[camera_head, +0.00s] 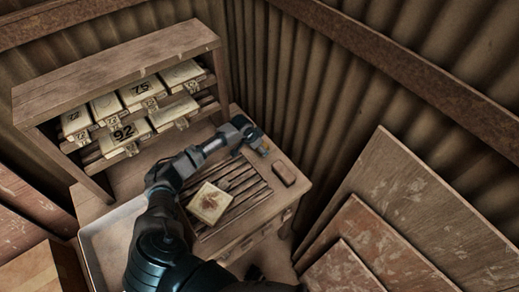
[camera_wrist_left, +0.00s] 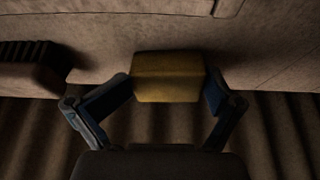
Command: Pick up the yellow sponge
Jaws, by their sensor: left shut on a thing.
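The yellow sponge (camera_wrist_left: 168,78) is a small block between the two fingers of my left gripper (camera_wrist_left: 167,92) in the left wrist view. The fingers press on its left and right sides. In the head view my left gripper (camera_head: 259,143) is at the back right of the wooden bench, by the corrugated wall. A small yellow bit of the sponge (camera_head: 265,151) shows at its tip there. I cannot tell whether the sponge touches the bench top. My right gripper is in neither view.
A brown block (camera_head: 284,174) lies on the bench's right end. A stained pale tile (camera_head: 209,203) lies on the slatted part (camera_head: 238,200). A wooden shelf (camera_head: 120,65) with several numbered tiles stands at the back left. Large boards (camera_head: 400,215) lean at the right.

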